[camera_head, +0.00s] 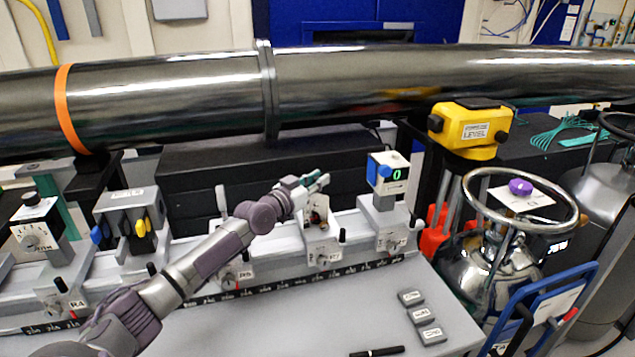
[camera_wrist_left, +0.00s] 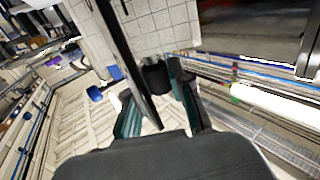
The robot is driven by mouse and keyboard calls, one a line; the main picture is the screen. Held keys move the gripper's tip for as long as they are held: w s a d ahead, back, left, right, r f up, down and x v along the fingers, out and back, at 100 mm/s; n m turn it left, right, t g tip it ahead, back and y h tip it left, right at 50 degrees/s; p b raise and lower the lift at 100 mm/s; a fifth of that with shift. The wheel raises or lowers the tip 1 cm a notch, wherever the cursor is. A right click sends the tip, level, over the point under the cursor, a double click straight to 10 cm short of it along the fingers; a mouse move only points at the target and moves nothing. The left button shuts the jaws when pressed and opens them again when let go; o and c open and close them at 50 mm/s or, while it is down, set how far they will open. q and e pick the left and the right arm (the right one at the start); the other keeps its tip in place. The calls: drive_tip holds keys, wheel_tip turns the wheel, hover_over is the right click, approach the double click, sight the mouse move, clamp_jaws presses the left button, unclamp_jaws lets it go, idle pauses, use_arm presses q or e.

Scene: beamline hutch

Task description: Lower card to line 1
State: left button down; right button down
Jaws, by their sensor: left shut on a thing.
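My left gripper (camera_head: 316,182) reaches over the bench rail from the left, above the carrier marked R7 (camera_head: 322,250). In the left wrist view its fingers (camera_wrist_left: 157,98) are shut on a dark part (camera_wrist_left: 155,78) between the green-lined pads. A long dark bar (camera_wrist_left: 125,55) runs across that view in front of a pale panel with grid lines (camera_wrist_left: 165,22). I cannot tell for sure whether this panel is the card. The card and its line marks are not clearly readable in the head view. My right gripper is not in view.
A blue-and-white unit reading 0 (camera_head: 387,172) stands on the rail to the right. The dark beam pipe (camera_head: 370,85) runs behind. A yellow level (camera_head: 470,125) and a shiny metal vessel (camera_head: 495,255) are at the right. Small grey blocks (camera_head: 421,314) and a black pen (camera_head: 377,352) lie in front.

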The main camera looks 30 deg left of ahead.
use_arm(q)
drive_tip(key=shift+d+f, duration=0.1)
drive_tip(key=shift+f, duration=0.25)
drive_tip(key=c, duration=1)
unclamp_jaws()
drive_tip(key=shift+r, duration=0.1)
drive_tip(key=shift+s, duration=0.1)
drive_tip(key=shift+s+a, duration=0.2)
drive_tip(key=shift+s, duration=1)
drive_tip(key=shift+s+a, duration=0.15)
drive_tip(key=shift+s, duration=1.05)
drive_tip(key=shift+s+a, duration=0.2)
drive_tip(key=shift+s, duration=1)
